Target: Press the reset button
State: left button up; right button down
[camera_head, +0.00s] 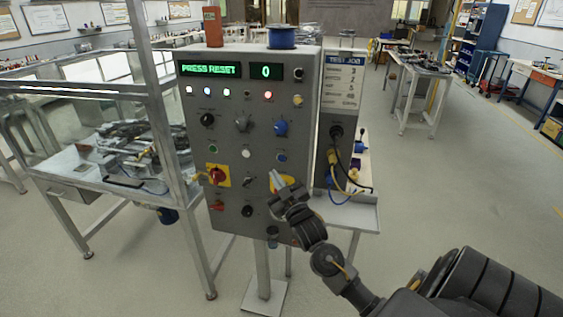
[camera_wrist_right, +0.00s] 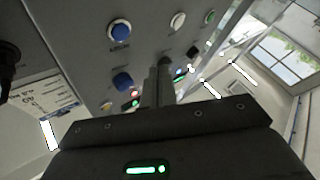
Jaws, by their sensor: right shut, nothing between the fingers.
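The grey control panel (camera_head: 225,105) stands upright on a post, its display (camera_head: 208,70) reading "PRESS RESET" beside a "0". A blue push button (camera_head: 281,157) sits on the right of a row with a white button (camera_head: 246,153) and a green one (camera_head: 213,149). The blue button also shows in the wrist view (camera_wrist_right: 119,30), unpressed as far as I can see. Labels are too small to read, so I cannot tell which button is reset. My right gripper (camera_head: 276,181) is shut and empty in front of the panel, just below the blue button in the head view. My left gripper is out of view.
A blue knob (camera_head: 281,128) is above the blue button. A red knob on a yellow plate (camera_head: 217,175) is at the lower left. A yellow part is half hidden behind my right gripper. A side box with cables (camera_head: 345,85) stands right of the panel.

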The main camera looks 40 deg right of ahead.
aim_at(282, 158)
jog(key=shift+w+d+b, duration=0.25)
jog(key=shift+w+d, duration=0.3)
jog(key=shift+d, duration=0.25)
jog(key=shift+w+d+b, duration=0.25)
jog(key=shift+w+d, duration=0.35)
jog(key=shift+d, duration=0.2)
jog(key=shift+w+d+b, duration=0.25)
jog(key=shift+w+d, duration=0.3)
jog(key=shift+d, duration=0.25)
jog(key=shift+w+d, duration=0.2)
jog(key=shift+d, duration=0.2)
jog(key=shift+w+d, duration=0.2)
jog(key=shift+d, duration=0.1)
dwell(1.0)
jog(key=shift+a, duration=0.1)
jog(key=shift+s+a+p, duration=0.45)
jog(key=shift+a, duration=0.15)
jog(key=shift+a, duration=0.1)
